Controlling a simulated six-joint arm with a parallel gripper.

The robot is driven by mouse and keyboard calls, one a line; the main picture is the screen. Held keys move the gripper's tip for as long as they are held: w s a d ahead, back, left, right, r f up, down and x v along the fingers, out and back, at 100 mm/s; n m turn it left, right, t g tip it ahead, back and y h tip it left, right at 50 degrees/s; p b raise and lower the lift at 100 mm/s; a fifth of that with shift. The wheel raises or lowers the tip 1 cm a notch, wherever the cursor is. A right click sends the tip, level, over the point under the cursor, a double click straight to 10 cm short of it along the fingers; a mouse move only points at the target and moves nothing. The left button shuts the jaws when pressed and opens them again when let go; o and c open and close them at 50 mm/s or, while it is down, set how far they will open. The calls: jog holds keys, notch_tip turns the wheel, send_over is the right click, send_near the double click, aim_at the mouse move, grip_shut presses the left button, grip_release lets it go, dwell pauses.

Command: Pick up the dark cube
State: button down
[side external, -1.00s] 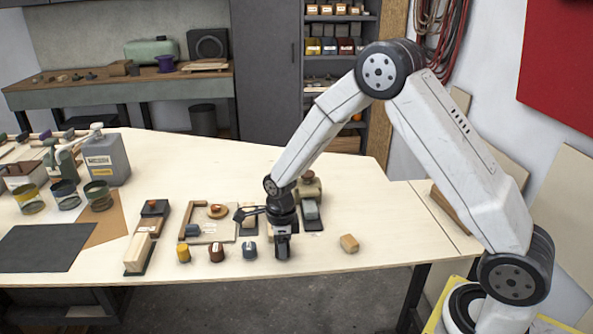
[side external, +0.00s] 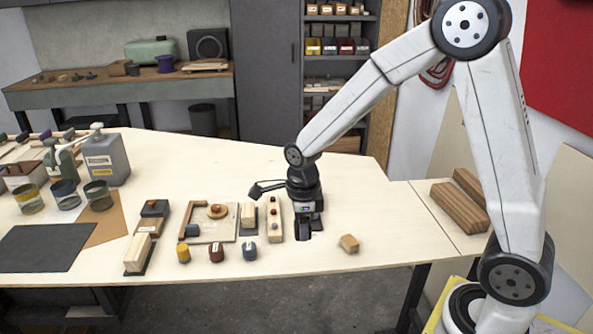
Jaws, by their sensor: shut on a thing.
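My gripper (side external: 304,235) points down over the right part of the pale table, left of a small wooden block. Its jaws are shut on a dark piece, which I take to be the dark cube. The black fingers and the piece blend together, so its outline is mostly hidden. I cannot tell whether it touches the table. No other plain dark cube shows clearly on the table.
The small wooden block (side external: 349,243) lies close on the right. A wooden strip with round knobs (side external: 274,220) and a pale block (side external: 248,214) stand left.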

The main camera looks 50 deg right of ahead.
jog(key=s+r, duration=0.3)
jog(key=s, duration=0.4)
jog(key=shift+s+r, duration=0.2)
jog(key=shift+s, duration=0.2)
jog(key=c, duration=0.8)
grip_release()
jog(key=c, duration=0.5)
jog(key=shift+w+d+f, duration=0.55)
jog(key=shift+w+d, duration=1.55)
jog(key=shift+w, duration=2.65)
jog(key=shift+w+d+f, duration=0.55)
jog(key=shift+w+d, duration=1.5)
jog(key=shift+w, duration=2.75)
jog(key=shift+w+d+f, duration=0.55)
jog(key=shift+w+d, duration=1.55)
jog(key=shift+w, duration=2.65)
